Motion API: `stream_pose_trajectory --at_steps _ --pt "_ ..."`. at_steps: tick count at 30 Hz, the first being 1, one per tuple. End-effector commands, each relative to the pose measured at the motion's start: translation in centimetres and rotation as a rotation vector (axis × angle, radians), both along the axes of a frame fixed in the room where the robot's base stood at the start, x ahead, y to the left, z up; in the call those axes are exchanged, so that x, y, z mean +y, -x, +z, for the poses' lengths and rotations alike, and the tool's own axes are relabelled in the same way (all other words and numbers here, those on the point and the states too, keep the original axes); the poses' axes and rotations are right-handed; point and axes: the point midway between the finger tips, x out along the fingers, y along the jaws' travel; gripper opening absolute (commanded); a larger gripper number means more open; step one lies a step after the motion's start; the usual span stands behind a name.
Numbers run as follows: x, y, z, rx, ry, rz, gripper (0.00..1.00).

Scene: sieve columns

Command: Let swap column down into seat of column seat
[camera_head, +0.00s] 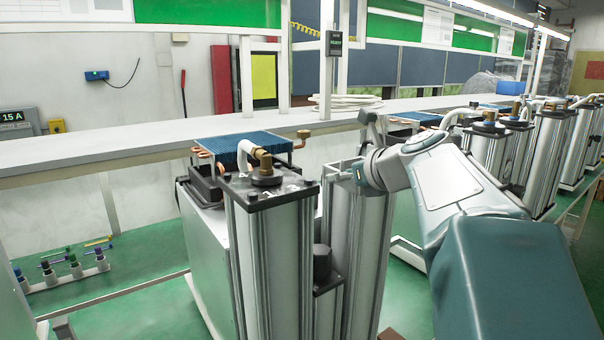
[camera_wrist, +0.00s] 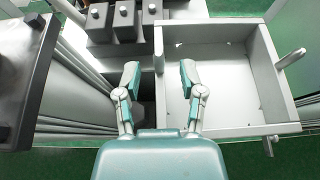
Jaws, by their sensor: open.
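A tall silver fluted column with a black cap (camera_head: 270,190) and brass fitting stands upright in the head view. Beside it to the right is another upright silver column (camera_head: 352,260), under my wrist. I cannot tell which is the swap column. In the wrist view a black cap (camera_wrist: 22,70) with silver fluted sides shows at the left. An open-topped grey box (camera_wrist: 225,122) with a side peg shows at the right; I cannot tell whether it is the column seat.
Several dark blocks (camera_wrist: 125,22) stand at the top of the wrist view. A blue finned unit (camera_head: 238,146) sits behind the capped column. A long pale bench (camera_head: 120,146) runs behind. More columns (camera_head: 550,145) line the right.

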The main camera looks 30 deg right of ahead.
Motion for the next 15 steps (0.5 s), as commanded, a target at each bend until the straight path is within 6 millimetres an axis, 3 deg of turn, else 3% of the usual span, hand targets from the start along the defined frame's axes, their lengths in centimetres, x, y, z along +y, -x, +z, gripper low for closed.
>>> stream_pose_trajectory --at_steps 5,15 --pt "-0.2 1.8 0.9 -0.004 0.004 -0.005 0.51" --pt "-0.5 8.3 3.7 -0.006 0.007 -0.007 0.51"
